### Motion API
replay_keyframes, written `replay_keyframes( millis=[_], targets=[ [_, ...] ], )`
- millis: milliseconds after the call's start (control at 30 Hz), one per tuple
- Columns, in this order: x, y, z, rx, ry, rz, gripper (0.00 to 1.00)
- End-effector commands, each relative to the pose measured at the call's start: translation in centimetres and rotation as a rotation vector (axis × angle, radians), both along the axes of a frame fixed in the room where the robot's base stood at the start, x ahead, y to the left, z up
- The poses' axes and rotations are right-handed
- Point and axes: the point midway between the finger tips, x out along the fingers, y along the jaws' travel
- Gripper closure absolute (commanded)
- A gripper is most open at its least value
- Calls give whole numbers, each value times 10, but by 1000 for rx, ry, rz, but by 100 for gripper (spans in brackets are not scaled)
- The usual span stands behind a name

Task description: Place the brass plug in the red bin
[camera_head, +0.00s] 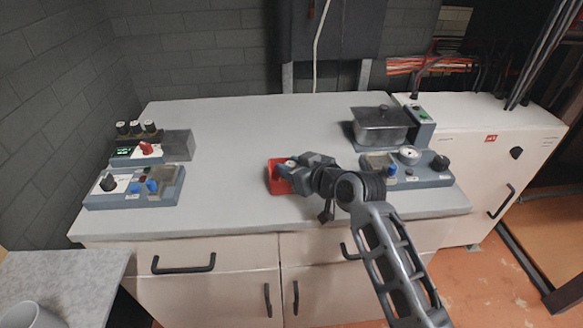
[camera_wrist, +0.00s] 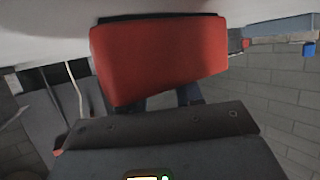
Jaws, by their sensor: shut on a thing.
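The red bin (camera_head: 273,181) stands on the grey worktop near its middle. My gripper (camera_head: 284,172) is over the bin from the right, its arm hiding part of it. In the wrist view, which is upside down, the near wall of the red bin (camera_wrist: 160,58) fills the upper middle. My gripper's dark fingers (camera_wrist: 166,103) pass behind that wall's edge, so their tips are hidden. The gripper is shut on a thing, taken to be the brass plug. The plug itself is not visible in either view.
Control boxes with knobs (camera_head: 135,187) stand at the worktop's left. A lidded metal pot (camera_head: 380,124) and another control unit (camera_head: 407,172) stand at the right, near my arm. The worktop (camera_head: 250,125) behind and left of the bin is clear.

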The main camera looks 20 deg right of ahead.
Motion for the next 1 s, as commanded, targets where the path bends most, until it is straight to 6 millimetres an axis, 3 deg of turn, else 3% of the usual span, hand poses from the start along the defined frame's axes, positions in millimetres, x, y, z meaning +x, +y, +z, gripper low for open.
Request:
replay_keyframes(
  millis=[33, 67, 100, 200, 500, 567, 1000],
  targets=[
    [-4, 0, -18, -7, 28, 1, 100],
    [-4, 0, -18, -7, 29, 1, 100],
    [-5, 0, -20, -8, 31, 2, 63],
    [-5, 0, -20, -9, 32, 1, 53],
    [-5, -1, -4, -11, 33, 2, 53],
    [-15, -3, -6, -9, 33, 0, 53],
    [-91, -24, 36, -4, 20, 0, 53]
  ],
)
